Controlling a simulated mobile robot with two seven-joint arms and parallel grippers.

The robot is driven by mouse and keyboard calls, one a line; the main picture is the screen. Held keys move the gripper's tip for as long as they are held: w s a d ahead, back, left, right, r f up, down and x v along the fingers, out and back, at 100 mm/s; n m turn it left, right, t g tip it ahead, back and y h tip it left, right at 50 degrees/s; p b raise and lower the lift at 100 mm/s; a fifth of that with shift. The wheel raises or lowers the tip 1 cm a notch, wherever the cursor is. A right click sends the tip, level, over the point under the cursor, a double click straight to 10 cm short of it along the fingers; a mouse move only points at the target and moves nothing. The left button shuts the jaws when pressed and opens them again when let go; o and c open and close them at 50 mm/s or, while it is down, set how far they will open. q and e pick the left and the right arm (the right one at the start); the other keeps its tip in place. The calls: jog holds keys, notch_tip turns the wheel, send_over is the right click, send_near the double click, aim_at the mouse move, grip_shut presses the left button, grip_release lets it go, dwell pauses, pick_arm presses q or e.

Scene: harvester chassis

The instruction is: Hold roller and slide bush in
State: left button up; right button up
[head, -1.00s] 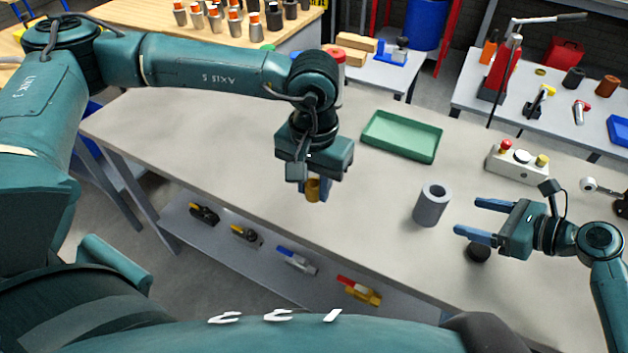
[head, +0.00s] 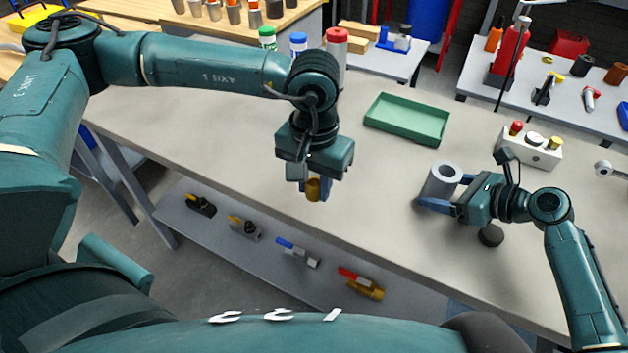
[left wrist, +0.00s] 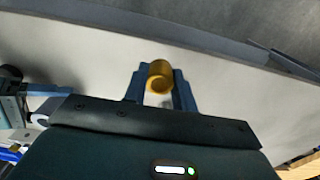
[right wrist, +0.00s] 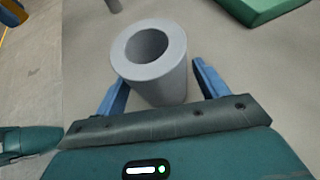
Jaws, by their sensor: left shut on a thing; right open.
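The roller (head: 441,181) is a grey hollow cylinder standing upright on the workbench. It also shows in the right wrist view (right wrist: 155,80), its bore facing up. My right gripper (head: 440,192) is open, with one blue finger on each side of the roller's lower part; I cannot tell whether they touch it. The bush (head: 313,189) is a small brass-coloured ring. My left gripper (head: 315,192) is shut on it, above the bench near the front edge, to the left of the roller. The left wrist view shows the bush (left wrist: 160,77) between the two fingers.
A green tray (head: 406,120) lies behind the roller on the workbench (head: 230,140). A control box (head: 530,146) with coloured buttons stands at the right. A small dark round object (head: 491,235) lies below my right gripper. The bench's left part is clear.

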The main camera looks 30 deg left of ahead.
jog(key=c, duration=1.3)
dwell(0.9)
pick_arm(q)
jog(key=w+d+r, duration=0.3)
jog(key=w+d, duration=0.5)
jog(key=d, duration=0.2)
jog(key=w+d+r, duration=0.3)
jog(key=w+d, duration=0.6)
jog(key=shift+s+d+f, duration=0.15)
jog(key=shift+f, duration=1)
jog(key=shift+s+d+f, duration=0.1)
jog(key=shift+f, duration=1)
